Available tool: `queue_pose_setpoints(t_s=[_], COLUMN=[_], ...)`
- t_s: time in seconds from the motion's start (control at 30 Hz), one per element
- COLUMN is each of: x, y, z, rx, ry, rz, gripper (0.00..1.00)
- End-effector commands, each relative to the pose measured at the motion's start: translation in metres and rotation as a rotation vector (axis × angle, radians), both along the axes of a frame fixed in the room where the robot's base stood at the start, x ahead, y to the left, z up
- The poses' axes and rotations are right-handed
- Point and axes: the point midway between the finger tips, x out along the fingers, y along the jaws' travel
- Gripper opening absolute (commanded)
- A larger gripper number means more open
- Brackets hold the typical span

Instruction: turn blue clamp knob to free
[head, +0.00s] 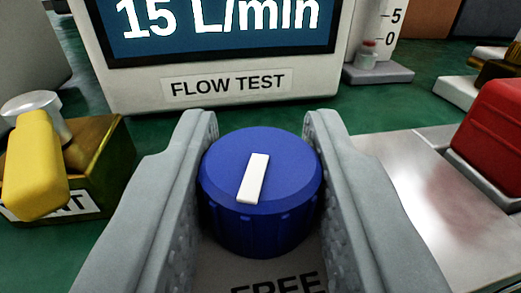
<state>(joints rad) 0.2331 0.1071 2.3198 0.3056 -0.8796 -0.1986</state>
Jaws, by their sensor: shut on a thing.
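The blue clamp knob (265,222) is a ribbed round knob with a white pointer bar (253,178) on its top. The bar is nearly upright in the picture, its upper end leaning slightly right. My gripper (261,165) is shut on the knob, with one grey finger on the left side and one on the right. A label reading FREE (280,286) shows below the knob, partly cut off by the bottom edge. Other markings around the knob are hidden by the fingers.
A display reading 15 L/min (215,25), labelled FLOW TEST (226,84), stands behind. A yellow lever (33,165) on a brass block is at left. A red block (493,135) is at right. A scaled tube (372,35) stands back right.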

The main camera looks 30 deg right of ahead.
Motion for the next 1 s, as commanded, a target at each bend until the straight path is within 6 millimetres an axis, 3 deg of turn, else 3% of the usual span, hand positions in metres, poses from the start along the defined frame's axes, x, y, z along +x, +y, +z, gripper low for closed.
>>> queue_pose_setpoints(t_s=[0.27, 1.0], x=[0.0003, 0.0009], y=[-0.0012, -0.0015], z=[0.0007, 0.0023], rx=[-0.001, -0.004], ry=[-0.003, -0.006], rz=[0.037, 0.345], gripper=[0.06, 0.06])
